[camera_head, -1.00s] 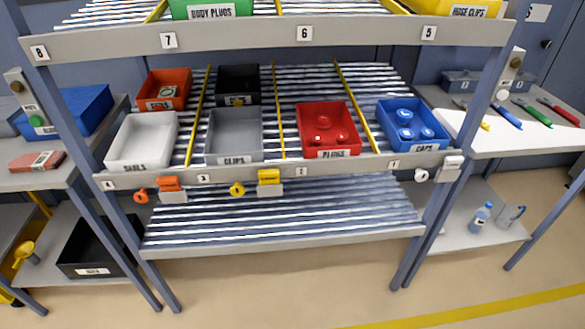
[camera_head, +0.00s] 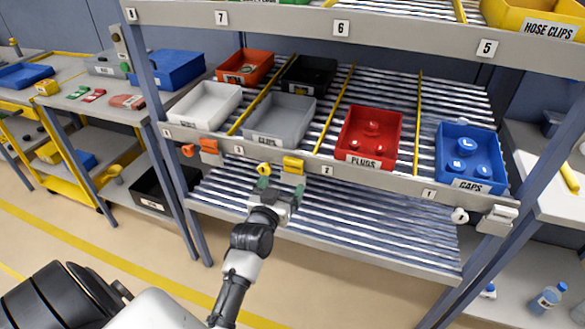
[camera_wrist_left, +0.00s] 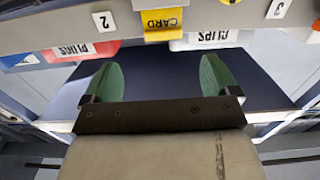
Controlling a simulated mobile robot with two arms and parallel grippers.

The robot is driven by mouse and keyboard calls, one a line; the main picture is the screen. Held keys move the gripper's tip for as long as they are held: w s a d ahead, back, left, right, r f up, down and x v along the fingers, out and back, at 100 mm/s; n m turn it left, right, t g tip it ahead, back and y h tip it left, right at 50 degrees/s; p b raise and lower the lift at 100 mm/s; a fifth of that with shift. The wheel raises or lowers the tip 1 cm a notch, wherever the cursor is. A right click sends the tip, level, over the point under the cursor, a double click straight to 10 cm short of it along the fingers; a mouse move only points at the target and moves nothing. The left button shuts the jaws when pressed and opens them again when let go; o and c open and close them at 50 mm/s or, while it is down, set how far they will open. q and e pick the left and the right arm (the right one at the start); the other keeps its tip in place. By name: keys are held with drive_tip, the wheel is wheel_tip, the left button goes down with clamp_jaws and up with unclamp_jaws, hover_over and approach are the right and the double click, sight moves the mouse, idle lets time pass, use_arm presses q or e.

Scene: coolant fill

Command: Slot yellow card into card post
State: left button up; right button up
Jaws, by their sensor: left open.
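The yellow card (camera_head: 292,163) sits at the front rail of the middle shelf, between labels 3 and 2. In the left wrist view the yellow card (camera_wrist_left: 163,24) reads CARD and appears upside down, past the fingertips and between them. My left gripper (camera_head: 280,188) is just below and in front of the card. Its green fingers are open and empty, apart from the card; the left wrist view also shows the open gripper (camera_wrist_left: 160,78). I cannot tell which thing is the card post. My right gripper is not in view.
The front rail (camera_head: 335,171) also carries an orange card (camera_head: 209,146), a yellow knob (camera_head: 263,169) and a white holder (camera_head: 499,213). Above it stand a grey bin (camera_head: 280,118), a red bin (camera_head: 368,137) and a blue bin (camera_head: 470,157). The lower roller shelf (camera_head: 380,231) is empty.

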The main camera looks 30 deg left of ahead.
sight(292, 163)
use_arm(q)
drive_tip(key=x, duration=0.4)
drive_tip(key=shift+w, duration=0.3)
drive_tip(key=shift+w+a+r, duration=0.1)
drive_tip(key=shift+w, duration=0.2)
drive_tip(key=x, duration=0.4)
drive_tip(key=shift+w+a+r+p, duration=0.1)
drive_tip(key=shift+w+a+p, duration=0.05)
drive_tip(key=shift+a+p, duration=0.2)
drive_tip(key=shift+d, duration=0.1)
drive_tip(key=c, duration=1)
drive_tip(key=shift+r, duration=0.1)
